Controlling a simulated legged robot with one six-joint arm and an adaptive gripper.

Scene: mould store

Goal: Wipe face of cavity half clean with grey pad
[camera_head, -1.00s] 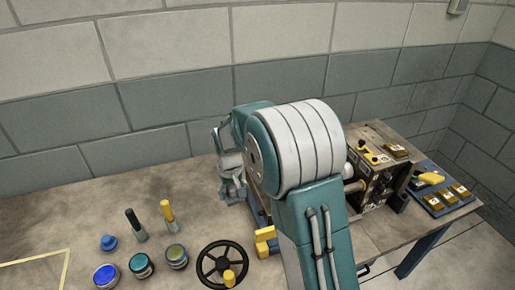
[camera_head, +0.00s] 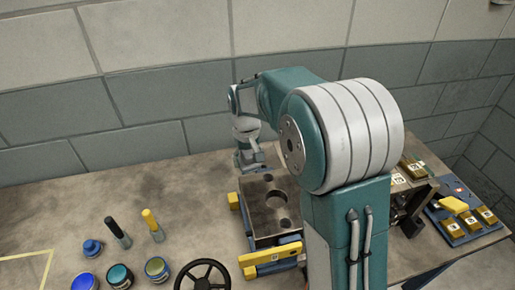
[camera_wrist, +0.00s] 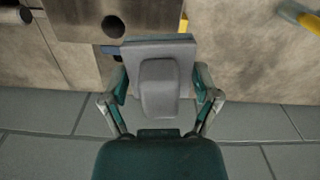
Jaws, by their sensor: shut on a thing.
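The cavity half (camera_head: 263,211) is a dark steel block with round holes in its face, lying on the bench in a blue holder with yellow parts. Its edge and one hole also show at the upper left of the wrist view (camera_wrist: 147,14). My gripper (camera_head: 248,143) is at the far edge of the block in the head view. In the wrist view my gripper (camera_wrist: 161,90) is shut on the grey pad (camera_wrist: 160,52), gripping its raised handle block. The pad's flat plate faces away from the wrist. Whether the pad touches anything cannot be told.
Several paint pots (camera_head: 118,275) and two brushes (camera_head: 117,232) stand at the front left. A black handwheel (camera_head: 203,277) and a yellow bar (camera_head: 270,257) lie in front of the block. A blue tray (camera_head: 464,214) with brass blocks is at the right. A brick wall rises behind.

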